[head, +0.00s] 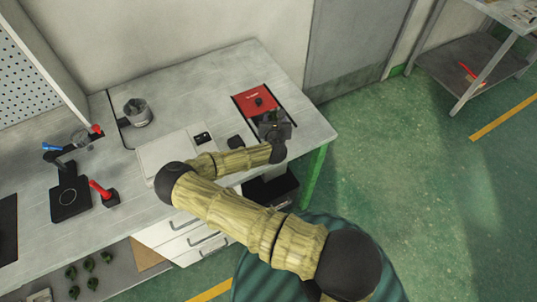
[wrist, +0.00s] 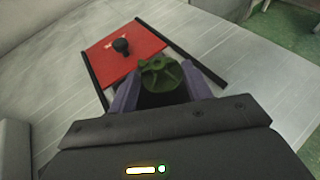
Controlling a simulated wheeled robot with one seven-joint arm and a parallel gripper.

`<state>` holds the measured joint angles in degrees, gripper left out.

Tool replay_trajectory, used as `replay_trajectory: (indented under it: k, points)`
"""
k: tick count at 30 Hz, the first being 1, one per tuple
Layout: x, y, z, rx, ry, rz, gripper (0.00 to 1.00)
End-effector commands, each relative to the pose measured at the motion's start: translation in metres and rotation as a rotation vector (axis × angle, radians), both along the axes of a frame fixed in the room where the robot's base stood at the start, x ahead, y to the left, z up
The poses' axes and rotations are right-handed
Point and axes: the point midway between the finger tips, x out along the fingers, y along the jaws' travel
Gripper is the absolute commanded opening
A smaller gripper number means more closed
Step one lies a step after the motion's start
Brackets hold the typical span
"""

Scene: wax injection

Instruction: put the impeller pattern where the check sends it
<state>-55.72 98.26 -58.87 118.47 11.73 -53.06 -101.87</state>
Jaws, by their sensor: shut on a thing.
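The impeller pattern (wrist: 160,74) is green with raised vanes and shows in the wrist view. My gripper (wrist: 164,86) is shut on it, with a purple finger on either side. In the head view my gripper (head: 274,126) is over the right end of the bench, at the near edge of a red panel (head: 247,104); the pattern cannot be made out there. The red panel (wrist: 112,62) has small pale lettering, a black knob-like thing (wrist: 121,46) on it and dark rails along its sides. Whether the pattern touches anything below is hidden.
A pale flat box (head: 165,150) and a metal pot (head: 137,112) stand left of my arm. A black stand (head: 70,196) and a red-handled tool (head: 103,193) are farther left. Several green patterns (head: 90,266) lie on a lower shelf. A black bin (head: 272,190) is below the bench.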

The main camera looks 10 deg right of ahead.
Motion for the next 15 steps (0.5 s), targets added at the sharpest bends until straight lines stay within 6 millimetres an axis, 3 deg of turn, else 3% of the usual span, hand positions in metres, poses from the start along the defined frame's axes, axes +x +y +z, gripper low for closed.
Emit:
replay_trajectory:
  k: [1, 6, 15]
  points:
    - [0.000, 0.000, -0.011, 0.000, 0.000, 0.000, 0.24]
    - [0.000, 0.000, -0.026, 0.000, 0.001, 0.000, 0.24]
    - [0.000, 0.000, -0.029, 0.000, 0.001, 0.001, 0.24]
